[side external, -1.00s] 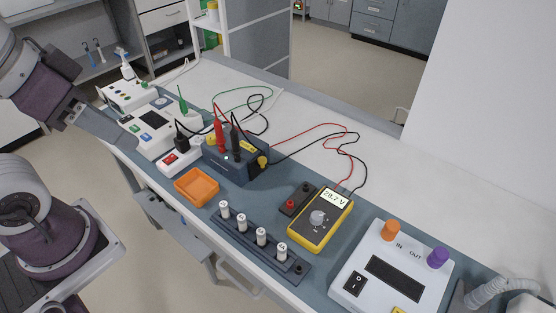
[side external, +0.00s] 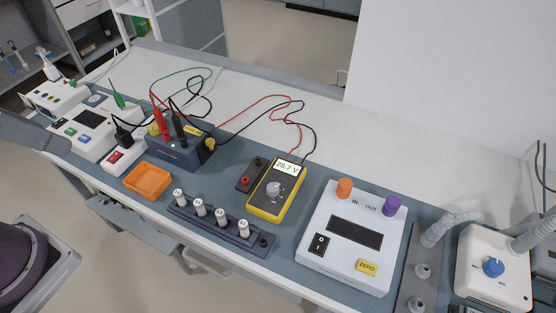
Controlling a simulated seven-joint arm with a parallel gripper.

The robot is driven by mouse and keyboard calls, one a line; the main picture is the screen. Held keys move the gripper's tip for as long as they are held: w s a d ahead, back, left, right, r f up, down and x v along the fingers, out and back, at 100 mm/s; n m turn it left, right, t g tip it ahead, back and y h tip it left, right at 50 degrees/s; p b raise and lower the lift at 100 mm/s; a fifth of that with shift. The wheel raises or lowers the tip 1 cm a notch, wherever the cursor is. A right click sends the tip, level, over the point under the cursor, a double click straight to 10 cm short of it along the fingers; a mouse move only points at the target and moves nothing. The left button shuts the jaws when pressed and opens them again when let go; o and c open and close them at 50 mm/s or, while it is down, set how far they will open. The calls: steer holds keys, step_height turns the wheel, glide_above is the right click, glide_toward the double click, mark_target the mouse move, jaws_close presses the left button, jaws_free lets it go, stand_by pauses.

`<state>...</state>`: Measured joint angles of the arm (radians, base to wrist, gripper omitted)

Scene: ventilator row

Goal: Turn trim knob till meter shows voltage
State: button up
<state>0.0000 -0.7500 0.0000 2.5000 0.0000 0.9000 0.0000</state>
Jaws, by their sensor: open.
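The yellow meter (side external: 277,189) lies face up near the middle of the bench. Its display reads about 28.7 V, and it has a grey dial. Red and black leads run from it toward the dark blue supply box (side external: 180,153). A yellow knob (side external: 210,144), apparently the trim knob, is on the right end of that box. Red and black plugs stand in the box's top. My gripper (side external: 62,146) comes in at the left edge as a grey wedge, open, in front of the white device and well left of the knob. Its separate fingers cannot be made out.
An orange tray (side external: 147,181), a rail with several white-capped posts (side external: 220,219) and a white power strip (side external: 122,158) lie near the front edge. A white IN/OUT device (side external: 352,238) and a blue-knobbed unit (side external: 493,267) stand to the right. The bench back is mostly clear apart from leads.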

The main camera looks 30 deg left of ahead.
step_height(320, 180, up, 6)
steer(key=w, duration=0.1)
steer(key=w+a+r+m+g+y, duration=0.1)
steer(key=w+a+r+m+g, duration=0.15)
steer(key=w, duration=0.45)
steer(key=w+a+r+m+g, duration=0.1)
steer(key=w+a+r+m, duration=0.15)
steer(key=w, duration=0.35)
steer(key=m+g+h, duration=0.1)
steer(key=m+g, duration=0.1)
steer(key=m, duration=0.1)
glide_above(152, 126)
step_height(152, 126, down, 6)
steer(key=shift+g, duration=0.25)
step_height(152, 126, down, 33)
steer(key=shift+r, duration=0.15)
steer(key=shift+c, duration=0.2)
jaws_close()
